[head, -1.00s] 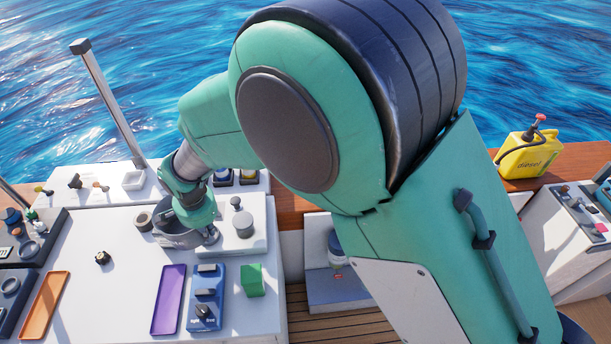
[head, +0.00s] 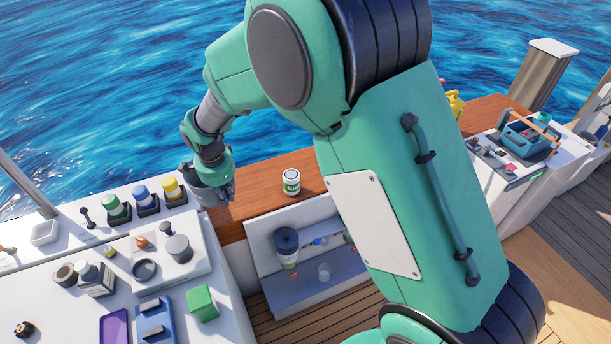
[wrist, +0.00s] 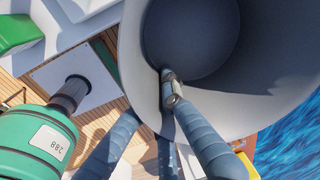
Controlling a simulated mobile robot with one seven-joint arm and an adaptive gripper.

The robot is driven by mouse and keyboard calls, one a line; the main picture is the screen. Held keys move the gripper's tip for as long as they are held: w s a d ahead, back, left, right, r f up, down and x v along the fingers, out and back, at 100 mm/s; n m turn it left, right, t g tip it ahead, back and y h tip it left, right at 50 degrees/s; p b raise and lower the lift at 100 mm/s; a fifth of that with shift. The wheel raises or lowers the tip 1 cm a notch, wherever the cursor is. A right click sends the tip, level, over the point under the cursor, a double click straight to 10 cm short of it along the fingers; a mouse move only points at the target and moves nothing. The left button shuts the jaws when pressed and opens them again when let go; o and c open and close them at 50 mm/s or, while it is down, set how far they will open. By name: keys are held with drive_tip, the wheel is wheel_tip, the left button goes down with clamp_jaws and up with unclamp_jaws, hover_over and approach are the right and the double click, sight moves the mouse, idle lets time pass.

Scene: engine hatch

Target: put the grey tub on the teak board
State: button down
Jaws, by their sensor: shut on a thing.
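The grey tub (head: 207,195) hangs from my gripper (head: 222,190) in the head view. It is at the left end of the teak board (head: 262,192), beside the white ledge. I cannot tell whether its base touches the wood. In the wrist view the tub (wrist: 205,35) fills the upper right, open end towards the camera and empty inside. My gripper (wrist: 172,88) is shut on its rim there, with one finger inside the wall. The tub's base is hidden.
A small tin with a green label (head: 291,182) stands on the board to the right of the tub. Green, blue and yellow bottles (head: 146,196) stand on the left ledge. The board between tub and tin looks clear. Water lies behind.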

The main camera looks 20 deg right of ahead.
drive_tip(key=w+d+m+b, duration=0.15)
drive_tip(key=d+m, duration=0.25)
drive_tip(key=d, duration=1)
wheel_tip(320, 180, down, 24)
drive_tip(key=shift+w+h, duration=0.2)
drive_tip(key=shift+h, duration=0.1)
drive_tip(key=shift+r, duration=0.1)
hover_over(262, 205)
drive_tip(key=shift+a+f+b, duration=0.1)
drive_tip(key=shift+f+b, duration=0.25)
drive_tip(key=shift+f, duration=0.35)
drive_tip(key=shift+s, duration=0.1)
drive_tip(key=shift+f, duration=1.75)
drive_tip(key=shift+f+b, duration=0.15)
drive_tip(key=shift+b, duration=0.25)
